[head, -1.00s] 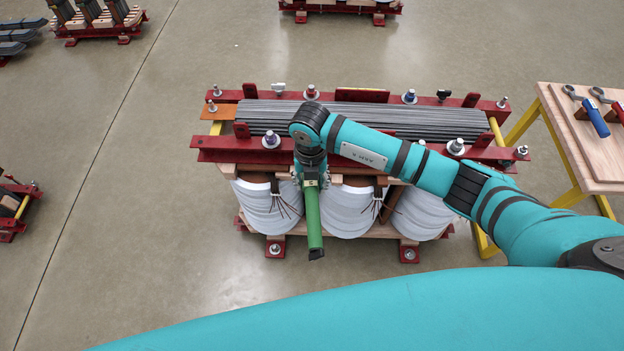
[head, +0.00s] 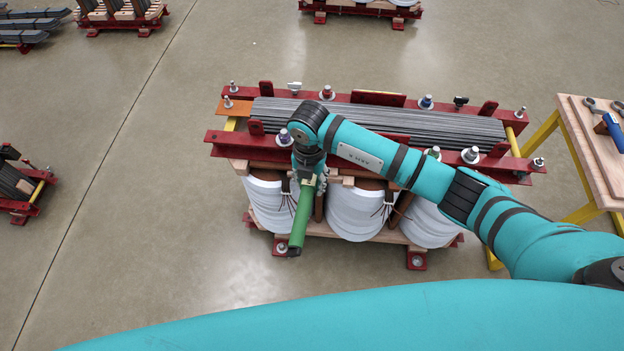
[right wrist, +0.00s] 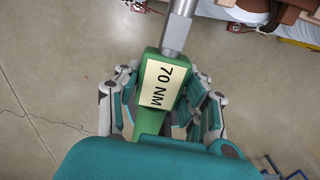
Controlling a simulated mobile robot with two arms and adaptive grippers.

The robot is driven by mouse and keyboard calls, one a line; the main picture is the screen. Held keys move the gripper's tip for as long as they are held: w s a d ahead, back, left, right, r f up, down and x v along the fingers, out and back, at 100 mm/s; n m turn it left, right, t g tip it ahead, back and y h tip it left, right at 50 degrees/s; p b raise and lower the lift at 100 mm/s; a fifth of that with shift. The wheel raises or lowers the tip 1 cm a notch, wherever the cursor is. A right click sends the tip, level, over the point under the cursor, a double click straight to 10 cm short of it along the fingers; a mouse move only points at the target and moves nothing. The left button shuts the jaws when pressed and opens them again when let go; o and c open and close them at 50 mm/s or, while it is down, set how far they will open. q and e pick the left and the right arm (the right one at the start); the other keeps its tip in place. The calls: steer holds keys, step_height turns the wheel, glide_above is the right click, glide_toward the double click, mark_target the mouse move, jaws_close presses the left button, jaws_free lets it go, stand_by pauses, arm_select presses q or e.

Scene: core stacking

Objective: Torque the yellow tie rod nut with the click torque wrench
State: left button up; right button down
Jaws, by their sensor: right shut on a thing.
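A green torque wrench (head: 301,220) marked 70 NM is in my right gripper (head: 309,180). In the right wrist view the fingers of my right gripper (right wrist: 160,112) close around the wrench's green body (right wrist: 151,122), and its grey metal shaft (right wrist: 177,32) runs up out of frame. In the head view the wrench hangs in front of the core's near red clamp, its handle toward the picture's bottom. Nuts with purple (head: 284,137), red (head: 327,92), blue (head: 426,102) and green (head: 434,153) marks sit on the clamps. I cannot make out a yellow nut. My left gripper is not in view.
The core's grey laminations (head: 370,119) lie between red clamps, with white coils (head: 356,212) below. A wooden bench (head: 597,150) with tools, including a blue-handled one (head: 612,130), stands at right. Other cores stand farther off.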

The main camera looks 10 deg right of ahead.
steer(key=shift+w+a+r+m, duration=0.1)
steer(key=shift+w+a+m, duration=0.2)
steer(key=shift+a+m, duration=0.2)
steer(key=shift+w+a+m, duration=0.25)
steer(key=shift+a+m, duration=0.15)
steer(key=shift+a, duration=0.2)
steer(key=shift+w+a+r+p, duration=0.1)
steer(key=shift+a+r+p, duration=0.05)
steer(key=shift+r+p, duration=0.9)
steer(key=shift+w+a+r+p, duration=0.1)
steer(key=shift+r+p, duration=0.55)
steer(key=shift+r, duration=0.8)
step_height(320, 180, up, 4)
steer(key=p, duration=0.3)
steer(key=shift+d, duration=0.15)
